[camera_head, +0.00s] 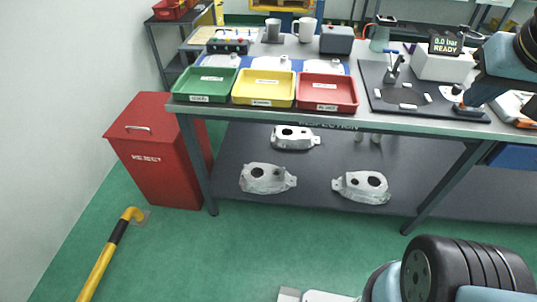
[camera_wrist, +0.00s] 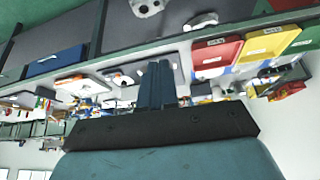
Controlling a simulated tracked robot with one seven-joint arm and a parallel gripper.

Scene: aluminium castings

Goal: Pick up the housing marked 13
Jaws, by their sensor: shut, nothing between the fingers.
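Three grey cast housings sit apart on the lower shelf in the head view: one at the back (camera_head: 295,138), one at front left (camera_head: 267,179) and one at front right (camera_head: 361,187). I cannot read a 13 on any of them. More pale metal parts (camera_head: 272,63) lie on a blue mat behind the trays, partly hidden. The wrist view is upside down and shows one housing (camera_wrist: 147,7) at its top edge and another (camera_wrist: 201,21) nearby. My gripper (camera_wrist: 156,66) is shut and empty, apart from the housings. I cannot make it out in the head view.
The bench (camera_head: 390,122) carries green (camera_head: 205,98), yellow (camera_head: 263,102) and red (camera_head: 327,107) trays along its front edge. A dark mat with tools (camera_head: 385,98) lies to the right. A red reject bin (camera_head: 158,165) and a yellow-black rail (camera_head: 108,250) stand left.

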